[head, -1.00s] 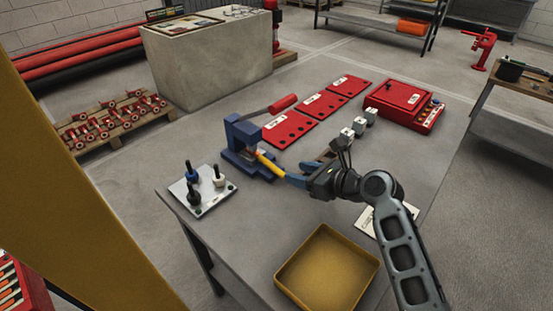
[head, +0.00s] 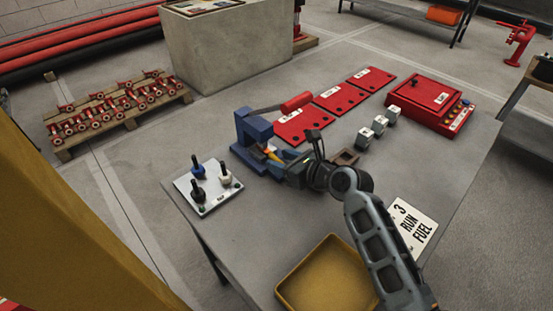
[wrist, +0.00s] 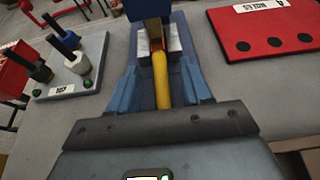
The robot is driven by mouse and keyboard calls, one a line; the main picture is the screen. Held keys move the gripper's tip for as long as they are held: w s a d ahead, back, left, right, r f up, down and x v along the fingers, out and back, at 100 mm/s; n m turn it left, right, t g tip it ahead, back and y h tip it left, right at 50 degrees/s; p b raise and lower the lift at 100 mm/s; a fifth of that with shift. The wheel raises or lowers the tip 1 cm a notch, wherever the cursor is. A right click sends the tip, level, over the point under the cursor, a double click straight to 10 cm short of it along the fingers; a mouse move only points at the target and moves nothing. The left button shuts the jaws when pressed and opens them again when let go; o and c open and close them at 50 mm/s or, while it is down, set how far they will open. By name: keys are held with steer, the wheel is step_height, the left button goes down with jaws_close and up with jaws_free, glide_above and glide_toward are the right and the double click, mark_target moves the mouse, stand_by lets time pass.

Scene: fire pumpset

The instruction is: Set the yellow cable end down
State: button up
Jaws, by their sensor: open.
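The yellow cable end (wrist: 161,82) lies lengthwise between the spread blue fingers of my gripper (wrist: 160,66) in the wrist view, with visible gaps on both sides. Its far end, with a reddish tip, meets the grey metal block (wrist: 173,40) of the blue press (wrist: 146,8). In the head view the blue press (head: 252,133) stands on the table, its red-handled lever (head: 296,102) reaching right. A short piece of the yellow cable end (head: 273,156) shows in front of it. My gripper (head: 279,160) is open, low at the press; its near side hides the rest of the cable.
Red panels (head: 341,96), small grey blocks (head: 364,138) and a red box (head: 430,103) lie behind and right. A yellow tray (head: 327,278) and a card (head: 411,228) are nearer.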

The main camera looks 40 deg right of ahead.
steer(key=shift+w+f, duration=0.2)
steer(key=shift+w, duration=0.2)
jaws_close()
